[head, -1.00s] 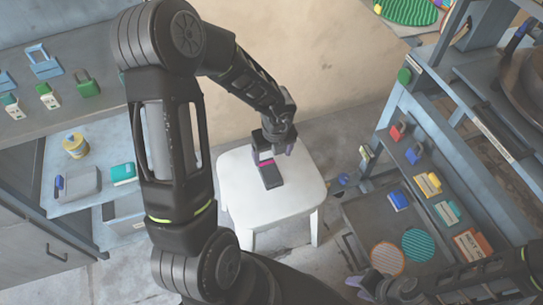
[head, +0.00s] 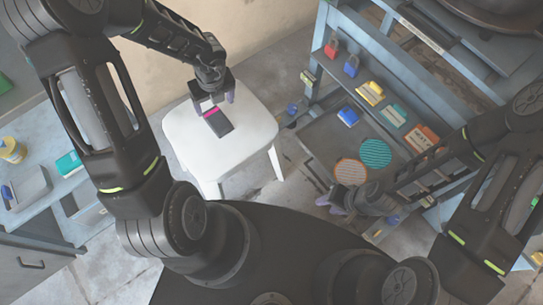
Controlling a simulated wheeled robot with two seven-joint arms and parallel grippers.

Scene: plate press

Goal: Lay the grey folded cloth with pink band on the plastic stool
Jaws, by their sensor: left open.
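The grey folded cloth with a pink band (head: 218,123) lies flat on the seat of the white plastic stool (head: 246,128). It looks dark grey, and the pink band crosses it near the end by my gripper. My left gripper (head: 214,104) is open just above the cloth's banded end, with its fingers over the seat. Whether a finger still touches the cloth is hard to tell. My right gripper (head: 334,204) is off to the right, away from the stool and beside the low shelf, with nothing visible in it; its jaw opening is unclear.
A blue-grey shelf unit (head: 318,72) at right holds padlocks, small boxes, a teal striped disc (head: 376,153) and an orange striped disc (head: 350,171). At left, a bench carries a yellow tin (head: 11,150) and a teal box (head: 68,164).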

